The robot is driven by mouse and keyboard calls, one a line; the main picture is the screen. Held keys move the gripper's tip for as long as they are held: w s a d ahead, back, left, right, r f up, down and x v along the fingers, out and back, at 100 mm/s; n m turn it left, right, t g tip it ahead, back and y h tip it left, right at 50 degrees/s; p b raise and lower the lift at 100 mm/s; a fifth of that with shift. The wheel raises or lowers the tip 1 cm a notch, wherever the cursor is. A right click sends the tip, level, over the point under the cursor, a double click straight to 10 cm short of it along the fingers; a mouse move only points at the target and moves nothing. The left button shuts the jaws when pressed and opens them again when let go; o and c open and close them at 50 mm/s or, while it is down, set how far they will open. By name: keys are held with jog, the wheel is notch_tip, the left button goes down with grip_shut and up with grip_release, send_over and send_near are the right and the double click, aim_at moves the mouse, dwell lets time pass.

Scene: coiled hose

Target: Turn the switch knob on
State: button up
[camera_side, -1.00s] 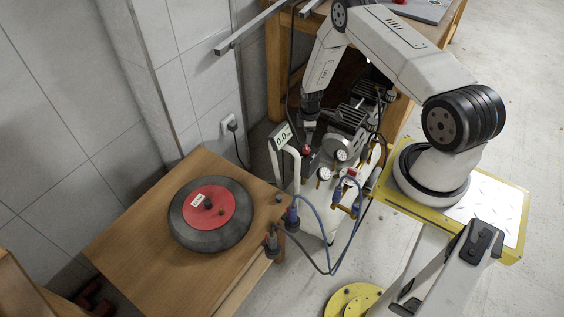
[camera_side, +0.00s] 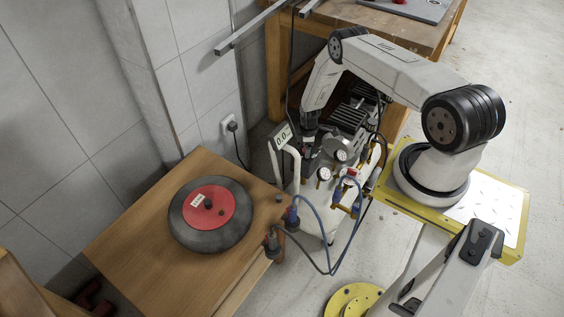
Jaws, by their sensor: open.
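My gripper (camera_side: 308,150) points down over the compressor beside the grey display post, at the near side of the grey motor. It is open, and its fingers are small and dark in this view. The red switch knob is almost wholly hidden behind the fingers at this spot. I cannot tell whether the fingers touch the knob or which way it is turned.
A digital display (camera_side: 282,137) reading 0.0 stands just left of my gripper. Pressure gauges (camera_side: 324,174) and blue and black hoses (camera_side: 318,222) lie close by. A wooden table (camera_side: 135,245) holds a black and red disc (camera_side: 208,206). A wall is behind.

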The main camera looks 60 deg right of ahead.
grip_shut()
dwell(0.3)
jog(key=shift+m, duration=0.4)
jog(key=m, duration=0.3)
jog(key=shift+m, duration=1.8)
grip_release()
